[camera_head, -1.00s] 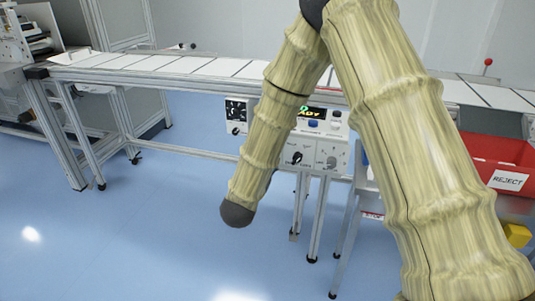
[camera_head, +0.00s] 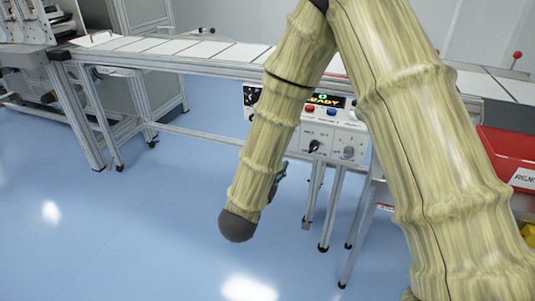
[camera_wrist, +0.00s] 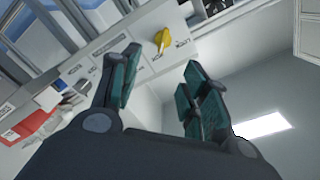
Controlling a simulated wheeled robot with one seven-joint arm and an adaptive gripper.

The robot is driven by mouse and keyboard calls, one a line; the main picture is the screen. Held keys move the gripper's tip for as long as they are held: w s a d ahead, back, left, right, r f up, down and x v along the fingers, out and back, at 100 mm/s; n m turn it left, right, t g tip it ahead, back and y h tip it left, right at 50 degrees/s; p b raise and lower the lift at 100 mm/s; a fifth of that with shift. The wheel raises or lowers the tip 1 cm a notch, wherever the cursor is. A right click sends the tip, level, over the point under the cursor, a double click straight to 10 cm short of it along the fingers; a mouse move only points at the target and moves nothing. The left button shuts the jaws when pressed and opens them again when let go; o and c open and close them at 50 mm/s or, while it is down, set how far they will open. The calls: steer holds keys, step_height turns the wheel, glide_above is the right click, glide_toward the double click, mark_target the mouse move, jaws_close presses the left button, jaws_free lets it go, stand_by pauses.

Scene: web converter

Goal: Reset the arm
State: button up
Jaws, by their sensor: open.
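My arm (camera_head: 400,120), in a pale ribbed sleeve, fills the right and middle of the head view and bends down to a dark rounded end. A small part of my gripper (camera_head: 277,182) shows behind the lower arm there. In the wrist view my gripper (camera_wrist: 160,90) is open, with green-padded fingers apart and nothing between them. Beyond the fingers is the control panel (camera_wrist: 120,52) with a yellow knob (camera_wrist: 162,40), seen tilted. In the head view the control panel (camera_head: 328,138) hangs under the conveyor, partly hidden by my arm, with a lit display (camera_head: 325,100).
The long conveyor (camera_head: 175,50) with white sheets crosses the back. A machine (camera_head: 25,22) stands at the left. A red reject bin (camera_head: 508,150) is at the right, by a small frame (camera_head: 362,235). The blue floor (camera_head: 110,235) at left and front is clear.

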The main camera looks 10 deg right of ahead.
steer(key=s+d+f+n+g+y, duration=0.1)
steer(key=s+f+n+g+y, duration=0.2)
steer(key=f, duration=0.9)
steer(key=s+f+n+g+y, duration=0.2)
steer(key=s+f+n+y, duration=0.25)
steer(key=f, duration=0.75)
steer(key=s+d+f+n+g+y, duration=0.1)
steer(key=s+f+n+g, duration=0.2)
steer(key=s+f, duration=0.5)
steer(key=s+d+f+n+g+y, duration=0.1)
steer(key=s+f+n+g, duration=0.2)
steer(key=s+f, duration=0.55)
steer(key=s+d+n+g, duration=0.2)
steer(key=s+g, duration=0.2)
steer(key=s, duration=0.9)
step_height(320, 180, up, 21)
steer(key=s+p, duration=0.1)
steer(key=p, duration=2.1)
steer(key=shift+d+r, duration=0.2)
steer(key=shift+y, duration=0.25)
